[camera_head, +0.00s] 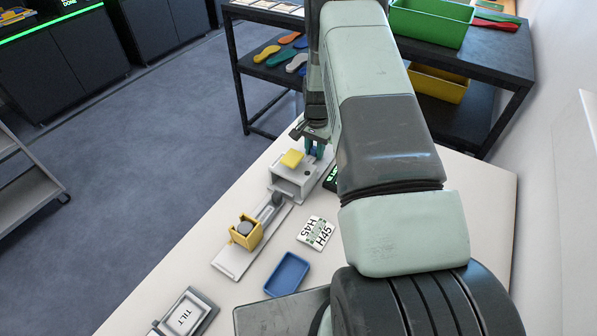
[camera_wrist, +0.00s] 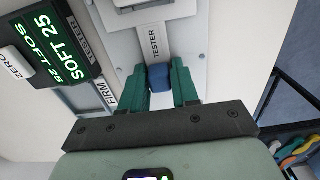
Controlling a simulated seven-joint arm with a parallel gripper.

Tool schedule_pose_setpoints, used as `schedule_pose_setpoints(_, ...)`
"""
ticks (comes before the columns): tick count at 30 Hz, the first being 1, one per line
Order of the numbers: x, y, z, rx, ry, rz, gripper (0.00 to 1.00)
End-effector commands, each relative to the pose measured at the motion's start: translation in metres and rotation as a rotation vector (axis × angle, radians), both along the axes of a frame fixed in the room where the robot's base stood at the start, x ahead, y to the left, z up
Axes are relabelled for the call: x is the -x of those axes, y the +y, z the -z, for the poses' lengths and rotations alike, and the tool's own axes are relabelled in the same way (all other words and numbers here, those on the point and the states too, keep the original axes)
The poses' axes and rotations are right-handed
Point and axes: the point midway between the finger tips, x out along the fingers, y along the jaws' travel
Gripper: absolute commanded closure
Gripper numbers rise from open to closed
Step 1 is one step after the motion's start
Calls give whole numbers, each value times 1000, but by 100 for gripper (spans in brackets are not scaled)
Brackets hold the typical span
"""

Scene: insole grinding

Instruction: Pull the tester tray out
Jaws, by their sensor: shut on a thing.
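In the wrist view the teal fingers of my gripper (camera_wrist: 159,82) are shut on a small blue knob (camera_wrist: 158,77), one finger on each side. The knob sits at the end of a pale strip (camera_wrist: 155,45) labelled TESTER, which I take to be the tester tray. In the head view my gripper (camera_head: 315,149) points down at the far side of the white tester box (camera_head: 294,184), which carries a yellow pad (camera_head: 292,158) on top. The tray itself is mostly hidden there, so I cannot tell how far out it is.
A grey fixture with a yellow holder (camera_head: 246,233), an H45 card (camera_head: 316,233), a blue tray (camera_head: 287,274) and a TILT device (camera_head: 186,314) lie nearer. A shelf (camera_head: 483,58) stands behind.

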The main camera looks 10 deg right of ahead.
Motion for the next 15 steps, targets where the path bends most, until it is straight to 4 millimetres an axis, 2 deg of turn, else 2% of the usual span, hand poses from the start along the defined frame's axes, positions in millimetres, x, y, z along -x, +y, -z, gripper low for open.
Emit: schedule_pose_setpoints(15, -19, -18, 0, 0, -1, 0, 90)
